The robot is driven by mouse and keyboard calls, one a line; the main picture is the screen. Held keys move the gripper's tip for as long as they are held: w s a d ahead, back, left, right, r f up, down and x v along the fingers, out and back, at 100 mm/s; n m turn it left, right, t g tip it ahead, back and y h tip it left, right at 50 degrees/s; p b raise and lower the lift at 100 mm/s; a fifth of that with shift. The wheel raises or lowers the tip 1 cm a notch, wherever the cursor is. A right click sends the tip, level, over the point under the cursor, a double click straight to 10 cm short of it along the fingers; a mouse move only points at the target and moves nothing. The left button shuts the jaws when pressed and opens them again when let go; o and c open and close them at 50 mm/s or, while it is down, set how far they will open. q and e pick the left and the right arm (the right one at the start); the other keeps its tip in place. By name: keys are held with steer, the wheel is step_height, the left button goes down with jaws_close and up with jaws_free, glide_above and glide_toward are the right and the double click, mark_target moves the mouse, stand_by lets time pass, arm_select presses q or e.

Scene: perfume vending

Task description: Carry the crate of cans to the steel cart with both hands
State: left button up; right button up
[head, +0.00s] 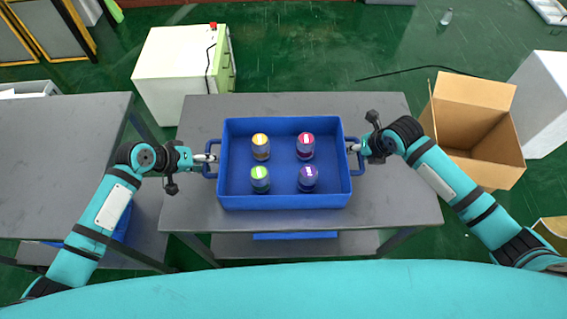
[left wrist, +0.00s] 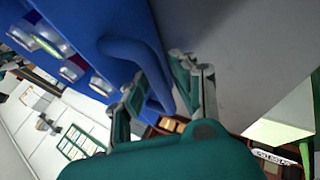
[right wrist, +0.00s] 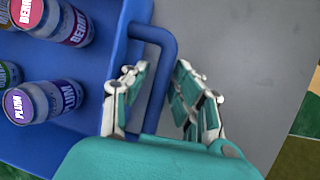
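The blue crate (head: 285,202) sits on a grey table (head: 400,205) and holds several upright cans with coloured lids, such as a red-topped can (head: 305,146) and a purple-topped can (head: 308,179). My left gripper (head: 212,158) is at the crate's left handle (left wrist: 128,48); its fingers stand apart on either side of the bar. My right gripper (head: 355,147) is at the right handle (right wrist: 160,45), with its fingers apart and the bar between them. Another grey, steel-looking table or cart (head: 60,150) stands at the left; I cannot tell for sure which is the steel cart.
A white cabinet (head: 175,60) stands behind the table. An open cardboard box (head: 470,125) and a white block (head: 540,105) stand at the right. A bottle (head: 447,16) and a dark cable (head: 420,68) are on the green floor. A gap separates the two grey tops.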

arm_select(q)
steer(key=shift+c, duration=0.4)
arm_select(e)
steer(key=shift+c, duration=0.4)
arm_select(q)
jaws_close()
arm_select(e)
jaws_close()
arm_select(q)
steer(key=shift+w+r, duration=0.1)
steer(key=shift+r, duration=0.2)
arm_select(e)
steer(key=shift+w+r, duration=0.1)
steer(key=shift+r, duration=0.2)
